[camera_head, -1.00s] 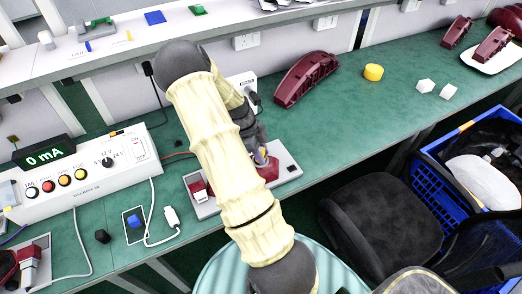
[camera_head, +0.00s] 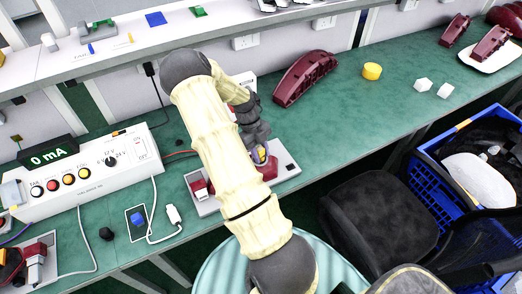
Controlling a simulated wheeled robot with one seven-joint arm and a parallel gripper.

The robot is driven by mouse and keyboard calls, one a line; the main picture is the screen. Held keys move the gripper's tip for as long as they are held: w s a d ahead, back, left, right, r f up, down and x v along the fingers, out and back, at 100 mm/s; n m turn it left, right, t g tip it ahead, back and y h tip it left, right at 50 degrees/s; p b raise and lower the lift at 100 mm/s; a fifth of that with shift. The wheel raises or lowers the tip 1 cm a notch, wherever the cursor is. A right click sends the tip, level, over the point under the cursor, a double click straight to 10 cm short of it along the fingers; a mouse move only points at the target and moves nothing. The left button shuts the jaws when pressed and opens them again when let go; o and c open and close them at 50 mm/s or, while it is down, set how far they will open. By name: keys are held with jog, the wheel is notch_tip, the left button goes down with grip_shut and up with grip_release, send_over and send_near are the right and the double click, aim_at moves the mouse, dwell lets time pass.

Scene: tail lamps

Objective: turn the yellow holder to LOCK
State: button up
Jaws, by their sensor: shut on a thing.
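The yellow holder (camera_head: 262,155) shows as a small yellow spot on a dark red lamp part, which sits on a grey fixture plate (camera_head: 283,172) on the green bench. My gripper (camera_head: 259,150) is at the holder, coming down from above, shut on it as far as I can see. My pale arm crosses in front and hides the middle of the plate. The holder's turn angle and any LOCK mark are too small to read.
A test box (camera_head: 80,178) with a "0 mA" display stands at left. A chair (camera_head: 380,205) stands before the bench.

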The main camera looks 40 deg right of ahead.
jog(key=shift+f+m, duration=0.15)
jog(key=shift+m, duration=0.15)
jog(key=m+y+p, duration=0.1)
jog(key=m, duration=0.2)
jog(key=shift+a+y, duration=0.15)
jog(key=shift+y, duration=0.15)
jog(key=shift+c, duration=0.3)
jog(key=o, duration=1.1)
jog(key=shift+w+f, duration=0.1)
jog(key=b+v, duration=0.1)
jog(key=v, duration=1.6)
jog(key=shift+r, duration=0.3)
